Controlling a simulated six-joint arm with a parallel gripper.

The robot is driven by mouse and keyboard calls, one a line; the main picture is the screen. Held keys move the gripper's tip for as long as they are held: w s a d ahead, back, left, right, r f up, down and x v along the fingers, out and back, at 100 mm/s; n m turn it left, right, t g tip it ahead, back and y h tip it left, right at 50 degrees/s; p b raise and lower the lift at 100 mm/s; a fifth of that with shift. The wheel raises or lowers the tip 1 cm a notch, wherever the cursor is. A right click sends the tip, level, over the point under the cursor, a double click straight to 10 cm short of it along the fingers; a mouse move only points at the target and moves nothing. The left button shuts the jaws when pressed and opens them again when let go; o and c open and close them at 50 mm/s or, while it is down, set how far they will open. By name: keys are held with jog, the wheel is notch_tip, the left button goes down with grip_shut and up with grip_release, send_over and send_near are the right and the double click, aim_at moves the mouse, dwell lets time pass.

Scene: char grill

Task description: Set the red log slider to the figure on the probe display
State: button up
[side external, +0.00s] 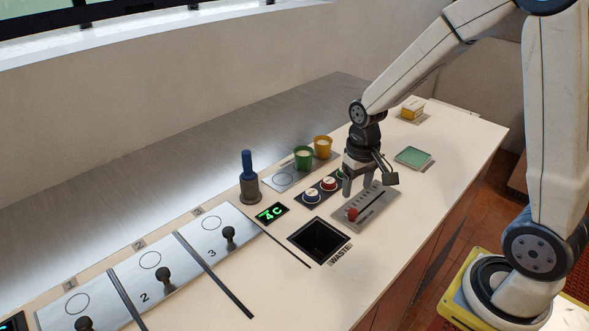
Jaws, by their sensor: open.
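The red slider knob (352,213) stands near the lower left end of the slot on a grey slider plate (362,219). The plate's scale marks are too small to read. A small black display (271,213) shows green characters that look like "4C"; smaller text above them is unreadable. My gripper (368,187) is open above the upper part of the slider plate. It is apart from the red knob, up and to the right of it, with nothing visible between its fingers. The gripper hides part of the plate's far end.
A square waste opening (319,240) lies left of the slider plate. Round buttons (311,195), a blue-handled tool in a holder (249,180), green (303,158) and yellow (323,147) cups stand behind. Numbered panels with black knobs (228,234) fill the left. A green pad (414,156) lies right.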

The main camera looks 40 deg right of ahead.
aim_at(353, 211)
jog(key=shift+f, duration=3.55)
grip_shut()
